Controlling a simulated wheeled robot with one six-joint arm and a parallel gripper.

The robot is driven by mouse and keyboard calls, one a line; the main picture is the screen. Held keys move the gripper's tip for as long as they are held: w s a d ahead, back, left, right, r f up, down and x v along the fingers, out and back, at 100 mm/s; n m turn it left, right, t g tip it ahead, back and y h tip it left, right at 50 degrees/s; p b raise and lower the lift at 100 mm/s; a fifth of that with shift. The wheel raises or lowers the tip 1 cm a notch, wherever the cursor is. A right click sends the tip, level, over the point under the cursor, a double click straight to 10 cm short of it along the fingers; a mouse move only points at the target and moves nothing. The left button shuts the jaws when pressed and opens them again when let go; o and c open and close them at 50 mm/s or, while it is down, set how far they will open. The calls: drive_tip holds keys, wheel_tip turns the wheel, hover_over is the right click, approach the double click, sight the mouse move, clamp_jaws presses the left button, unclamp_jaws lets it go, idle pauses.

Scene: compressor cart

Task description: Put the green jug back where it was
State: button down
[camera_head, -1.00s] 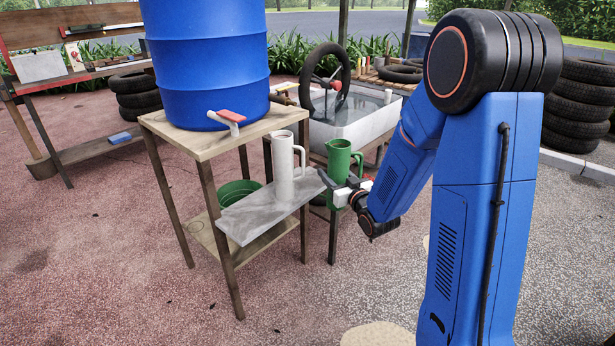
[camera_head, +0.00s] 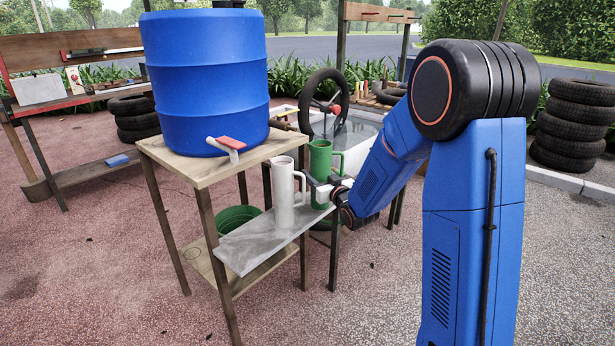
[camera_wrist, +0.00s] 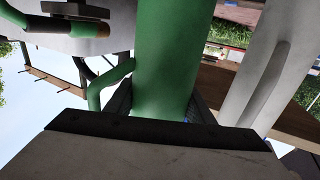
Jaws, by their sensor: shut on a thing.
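The green jug (camera_head: 320,162) is upright at the right end of the grey shelf (camera_head: 258,240), behind and right of the white jug (camera_head: 284,190). My gripper (camera_head: 323,190) is shut on the green jug, low on its body. I cannot tell whether the jug's base touches the shelf. In the wrist view the green jug (camera_wrist: 172,60) fills the middle between my fingers, with its handle at the left. The white jug (camera_wrist: 270,75) stands close by at the right of that view.
A blue barrel (camera_head: 207,85) with a red-handled tap (camera_head: 229,144) stands on the wooden stand (camera_head: 185,165) above the shelf. A green tub (camera_head: 237,217) sits below. A water basin (camera_head: 360,140) with a tyre is behind the jug. Open ground lies in front.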

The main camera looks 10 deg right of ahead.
drive_tip(key=w+a+f, duration=0.1)
drive_tip(key=w+f, duration=0.2)
drive_tip(key=w, duration=0.3)
drive_tip(key=shift+w+a+f, duration=0.25)
drive_tip(key=shift+a, duration=0.05)
drive_tip(key=shift+f, duration=0.1)
drive_tip(key=c, duration=0.8)
unclamp_jaws()
drive_tip(key=shift+c, duration=0.2)
drive_tip(key=v, duration=1.2)
